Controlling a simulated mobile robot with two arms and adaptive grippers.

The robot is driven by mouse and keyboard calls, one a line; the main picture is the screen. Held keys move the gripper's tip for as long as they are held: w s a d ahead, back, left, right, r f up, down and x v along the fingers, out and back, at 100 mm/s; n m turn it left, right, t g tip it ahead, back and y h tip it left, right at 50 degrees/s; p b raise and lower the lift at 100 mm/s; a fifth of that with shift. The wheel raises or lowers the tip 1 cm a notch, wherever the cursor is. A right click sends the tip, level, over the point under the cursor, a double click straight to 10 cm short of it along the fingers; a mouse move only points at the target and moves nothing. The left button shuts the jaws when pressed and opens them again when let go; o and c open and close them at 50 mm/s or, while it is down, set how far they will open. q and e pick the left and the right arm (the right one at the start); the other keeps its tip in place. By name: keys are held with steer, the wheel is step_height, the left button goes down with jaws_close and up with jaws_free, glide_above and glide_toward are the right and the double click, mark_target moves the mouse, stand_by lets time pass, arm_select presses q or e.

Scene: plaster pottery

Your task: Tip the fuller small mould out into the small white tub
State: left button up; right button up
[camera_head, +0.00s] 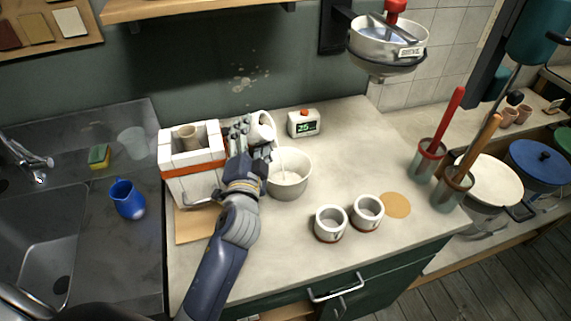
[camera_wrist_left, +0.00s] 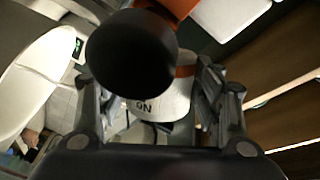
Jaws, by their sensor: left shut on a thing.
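My left gripper (camera_head: 245,138) is shut on a small white mould (camera_head: 262,130), held tipped on its side above the small white tub (camera_head: 289,187). A thin pale streak runs from near the mould's mouth down into the tub, which has pale contents. In the left wrist view the mould (camera_wrist_left: 178,98) sits between the fingers, with an orange band and partly readable lettering; a dark round shape covers part of it. Two other small white moulds, a left one (camera_head: 330,224) and a right one (camera_head: 368,212), stand upright on the counter. My right gripper is not in view.
A strapped block mould (camera_head: 192,170) stands just left of the gripper. A timer (camera_head: 303,124) is behind the tub. A blue jug (camera_head: 127,199) is by the sink at left; pots holding a red-handled tool (camera_head: 428,160) and an orange-handled tool (camera_head: 454,188) are at right.

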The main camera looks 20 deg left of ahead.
mark_target(255, 129)
arm_select(q)
steer(key=shift+r+m, duration=0.2)
steer(key=shift+m, duration=0.3)
steer(key=shift+r, duration=0.1)
steer(key=shift+d+r+m+p, duration=0.1)
steer(key=shift+r+m+p, duration=0.5)
steer(key=shift+r, duration=0.1)
steer(key=shift+r+m, duration=0.3)
steer(key=shift+t, duration=0.3)
